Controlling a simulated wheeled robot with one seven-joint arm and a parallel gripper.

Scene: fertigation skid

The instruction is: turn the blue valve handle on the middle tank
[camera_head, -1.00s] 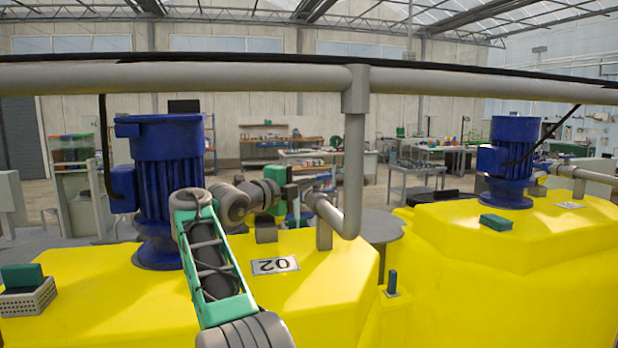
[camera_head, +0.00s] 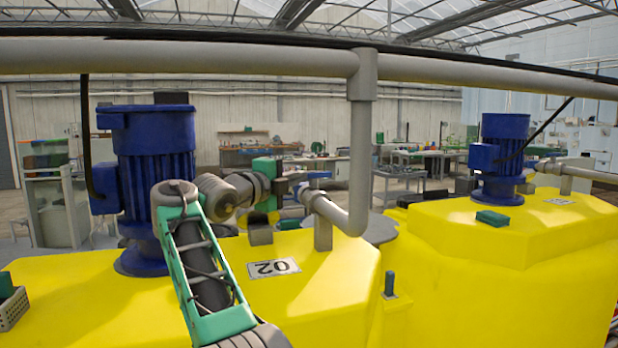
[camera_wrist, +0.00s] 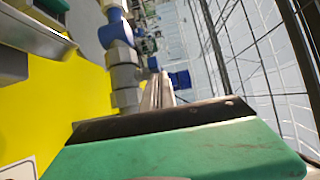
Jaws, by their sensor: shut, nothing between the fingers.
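The yellow tank marked 02 (camera_head: 330,270) fills the lower middle of the head view. The blue valve handle (camera_head: 317,175) shows small beyond the upright pipe's bend, partly hidden. My gripper (camera_head: 293,182) reaches over the tank close to the handle; contact cannot be told in the head view. In the wrist view its fingers (camera_wrist: 158,90) are shut and empty, to the right of the valve fittings.
A grey pipe (camera_head: 357,150) drops and bends beside my gripper, and a long pipe (camera_head: 220,60) crosses above. A blue motor (camera_head: 155,175) stands on the tank at left. Another yellow tank (camera_head: 500,235) with a blue motor (camera_head: 500,160) stands at right.

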